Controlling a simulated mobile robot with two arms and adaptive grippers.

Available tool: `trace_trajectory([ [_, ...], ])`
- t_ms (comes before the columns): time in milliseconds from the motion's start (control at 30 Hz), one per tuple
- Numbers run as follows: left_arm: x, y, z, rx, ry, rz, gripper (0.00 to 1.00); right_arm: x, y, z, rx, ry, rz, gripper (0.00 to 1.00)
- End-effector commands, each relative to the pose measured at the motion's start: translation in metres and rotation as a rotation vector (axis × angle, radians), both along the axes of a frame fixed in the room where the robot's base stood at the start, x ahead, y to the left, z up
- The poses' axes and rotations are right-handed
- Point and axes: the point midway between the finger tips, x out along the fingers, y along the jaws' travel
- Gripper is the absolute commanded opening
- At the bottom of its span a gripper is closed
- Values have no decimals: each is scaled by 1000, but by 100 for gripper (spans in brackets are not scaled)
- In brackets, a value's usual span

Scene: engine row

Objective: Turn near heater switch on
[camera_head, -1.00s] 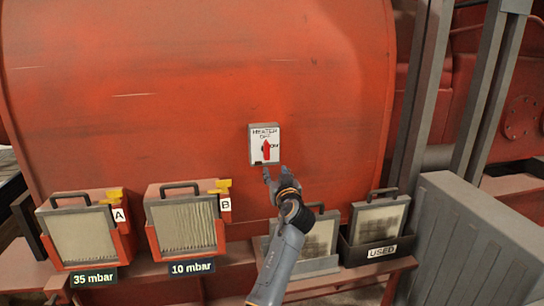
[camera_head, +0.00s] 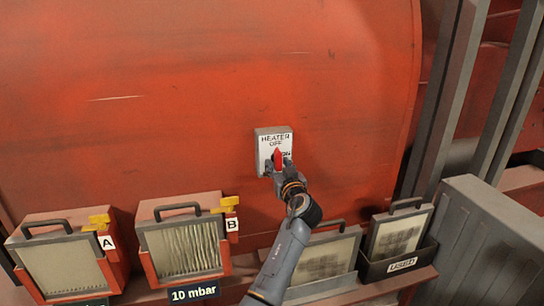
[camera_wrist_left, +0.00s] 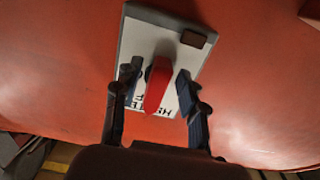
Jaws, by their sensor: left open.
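The heater switch is a pale plate (camera_head: 262,145) on the red engine wall, lettered HEATER and OFF at the top, with ON at the right partly covered. Its red knob (camera_head: 277,155) points up, toward OFF. My left gripper (camera_head: 279,169) is at the lower part of the plate. In the left wrist view the red knob (camera_wrist_left: 158,85) lies between the two open fingers of my left gripper (camera_wrist_left: 157,80), with visible gaps on both sides. The plate (camera_wrist_left: 160,32) shows upside down there. My right gripper is not in view.
Below are filter box A (camera_head: 62,262) and filter box B (camera_head: 182,248), each with a yellow handle. More filters stand at the right, one in a dark USED bin (camera_head: 405,264). A grey cabinet (camera_head: 490,240) stands at the far right. The wall around the switch is bare.

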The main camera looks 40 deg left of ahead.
Motion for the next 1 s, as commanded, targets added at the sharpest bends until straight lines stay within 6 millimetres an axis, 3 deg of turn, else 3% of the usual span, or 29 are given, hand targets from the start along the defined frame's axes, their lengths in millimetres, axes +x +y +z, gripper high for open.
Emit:
trace_trajectory([
  [400,0,-3,0,1,-1,0,42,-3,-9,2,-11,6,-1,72],
  [600,0,-3,0,1,-1,0,3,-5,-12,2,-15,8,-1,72],
  [633,0,-3,0,1,-1,0,0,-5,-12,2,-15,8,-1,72],
  [1000,0,-2,0,38,43,0,0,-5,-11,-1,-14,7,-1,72],
])
